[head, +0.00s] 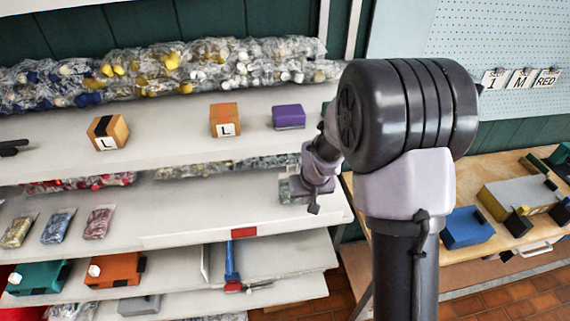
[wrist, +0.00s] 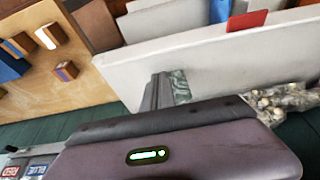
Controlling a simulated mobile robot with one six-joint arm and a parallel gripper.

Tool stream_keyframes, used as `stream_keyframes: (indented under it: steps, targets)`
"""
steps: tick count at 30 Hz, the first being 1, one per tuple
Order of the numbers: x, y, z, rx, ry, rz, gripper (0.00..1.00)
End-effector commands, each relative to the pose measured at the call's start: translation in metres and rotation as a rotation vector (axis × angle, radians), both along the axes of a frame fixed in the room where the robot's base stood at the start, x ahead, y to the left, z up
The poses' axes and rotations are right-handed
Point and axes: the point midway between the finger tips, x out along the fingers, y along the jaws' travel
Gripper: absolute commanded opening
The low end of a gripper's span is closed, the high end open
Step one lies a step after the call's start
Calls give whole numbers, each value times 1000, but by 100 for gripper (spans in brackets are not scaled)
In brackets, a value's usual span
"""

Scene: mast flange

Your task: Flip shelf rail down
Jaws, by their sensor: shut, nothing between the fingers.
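The shelf rail (head: 190,240) looks like a pale strip along the front edge of the middle shelf, with a red tab (head: 243,232) near its middle. I cannot tell for certain whether it stands up or lies flat. In the wrist view the red tab (wrist: 247,21) shows at the far edge of a pale panel (wrist: 225,65). My gripper (head: 292,190) is above the right end of that shelf, behind the rail. In the wrist view my gripper (wrist: 163,92) is shut and empty, over a small greenish patch (wrist: 180,85). Contact with the shelf is unclear.
Another shelf (head: 170,130) with small boxes is above, and bagged parts (head: 200,65) fill the top. Lower shelves hold a teal box (head: 38,278), an orange box (head: 115,270) and a blue-handled tool (head: 231,265). A wooden workbench (head: 500,240) stands at right. The shelf's front middle is clear.

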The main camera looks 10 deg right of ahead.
Motion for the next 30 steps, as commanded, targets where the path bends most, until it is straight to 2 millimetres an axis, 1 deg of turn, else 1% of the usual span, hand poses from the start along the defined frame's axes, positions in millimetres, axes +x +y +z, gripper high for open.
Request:
stream_keyframes:
  steps: [5, 11, 14, 17, 24, 27, 30]
  targets:
    - [2, -1, -4, -4, 4, 7, 0]
    - [2, -1, -5, -3, 5, 6, 0]
    - [4, -1, -11, -3, 5, 6, 0]
    - [9, -1, -27, -3, 8, 6, 0]
    - [24, -2, -73, -3, 8, 6, 0]
    - [30, -2, -86, -3, 6, 6, 0]
    - [33, -2, -95, -3, 5, 6, 0]
